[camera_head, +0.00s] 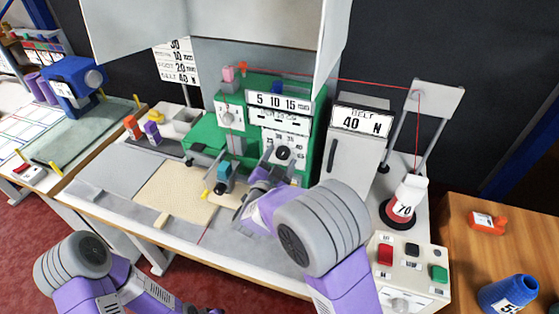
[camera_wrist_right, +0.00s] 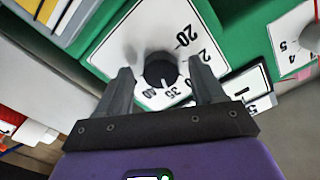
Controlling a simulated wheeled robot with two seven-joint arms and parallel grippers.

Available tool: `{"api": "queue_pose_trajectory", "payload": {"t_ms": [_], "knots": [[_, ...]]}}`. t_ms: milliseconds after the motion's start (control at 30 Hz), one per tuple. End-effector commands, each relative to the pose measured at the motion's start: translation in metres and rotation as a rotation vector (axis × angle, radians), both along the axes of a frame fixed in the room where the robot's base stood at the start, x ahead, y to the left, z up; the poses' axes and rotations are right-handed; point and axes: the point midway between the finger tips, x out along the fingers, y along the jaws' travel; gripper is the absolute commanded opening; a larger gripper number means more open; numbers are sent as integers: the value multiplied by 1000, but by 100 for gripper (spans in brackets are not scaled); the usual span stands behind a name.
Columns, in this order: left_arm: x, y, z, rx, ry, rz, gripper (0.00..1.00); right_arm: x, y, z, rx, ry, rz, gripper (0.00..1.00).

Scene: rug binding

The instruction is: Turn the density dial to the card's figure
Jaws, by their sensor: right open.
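A black round dial (camera_wrist_right: 160,70) sits on a white plate (camera_wrist_right: 128,42) on the green machine; figures including 20, 35 and 40 show around it. A small pale mark is at the dial's edge toward 35 and 40; its exact reading is unclear. In the head view a dial (camera_head: 285,153) is on the machine's front. My right gripper (camera_wrist_right: 163,92) is open, its fingers on either side of the dial, with no clear contact. In the head view it (camera_head: 266,170) is before the machine. A card (camera_head: 178,62) with printed figures hangs behind; its lines are partly hidden.
The green machine (camera_head: 202,135) stands at the back of the white table. A grey cabinet (camera_head: 350,155) labelled BELT 40 N is to its right. A second dial (camera_wrist_right: 311,37) is at the wrist view's right edge. A red thread crosses overhead to a stand (camera_head: 435,98).

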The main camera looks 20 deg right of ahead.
Motion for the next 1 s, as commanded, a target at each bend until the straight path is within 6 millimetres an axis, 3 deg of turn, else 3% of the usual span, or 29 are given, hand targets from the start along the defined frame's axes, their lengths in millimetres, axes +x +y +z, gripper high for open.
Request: {"api": "queue_pose_trajectory", "payload": {"t_ms": [233,500,600,1000], "knots": [[0,0,0,0,0,0,0,0,0,0,0,0,0,65],[0,0,0,0,0,0,0,0,0,0,0,0,1,24],[0,0,0,0,0,0,0,0,0,0,0,0,1,12],[0,0,18,0,0,0,0,0,0,3,-88,59,0,12]]}}
